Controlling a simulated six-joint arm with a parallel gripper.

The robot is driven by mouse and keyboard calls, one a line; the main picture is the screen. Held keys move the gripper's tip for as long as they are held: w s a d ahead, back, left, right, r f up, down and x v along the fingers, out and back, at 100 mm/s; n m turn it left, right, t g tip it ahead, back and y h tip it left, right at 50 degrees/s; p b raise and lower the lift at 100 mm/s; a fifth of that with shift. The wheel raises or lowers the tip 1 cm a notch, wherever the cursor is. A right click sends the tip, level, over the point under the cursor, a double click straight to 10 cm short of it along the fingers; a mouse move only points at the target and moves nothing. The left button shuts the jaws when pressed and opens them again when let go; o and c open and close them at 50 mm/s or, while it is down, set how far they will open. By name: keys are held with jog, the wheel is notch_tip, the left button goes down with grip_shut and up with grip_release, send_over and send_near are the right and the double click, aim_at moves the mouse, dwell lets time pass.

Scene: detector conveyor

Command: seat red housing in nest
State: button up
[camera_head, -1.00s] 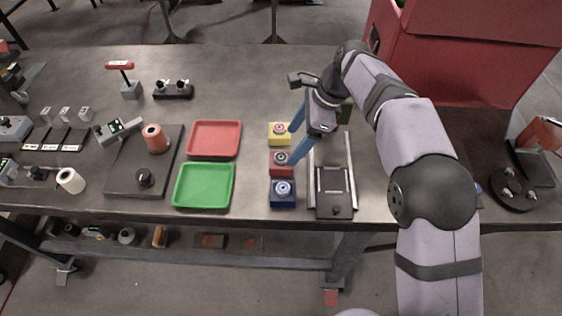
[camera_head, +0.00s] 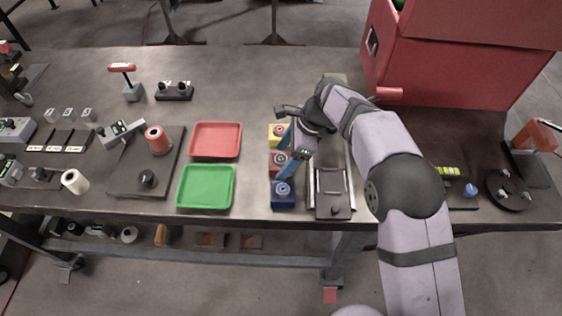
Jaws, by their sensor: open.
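The red housing (camera_head: 274,162) is a small red block with a round knob on top, in a column between a yellow block (camera_head: 274,138) and a blue block (camera_head: 283,202). My gripper (camera_head: 280,163) is open, with its blue fingers spread around the red housing, one toward the yellow block and one toward the blue block. Whether the fingers touch the housing cannot be told. To the right is a dark carriage (camera_head: 333,204) between two pale rails; the arm hides part of the rails. I cannot make out the nest clearly.
A red tray (camera_head: 216,141) and a green tray (camera_head: 205,186) lie left of the blocks. A large red cabinet (camera_head: 455,65) stands at the back right. A dark round fixture (camera_head: 508,190) is at the far right.

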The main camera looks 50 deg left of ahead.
jog(key=shift+f, duration=0.1)
jog(key=shift+c, duration=0.4)
jog(key=c, duration=1.4)
jog(key=shift+o, duration=0.2)
jog(key=shift+a, duration=0.1)
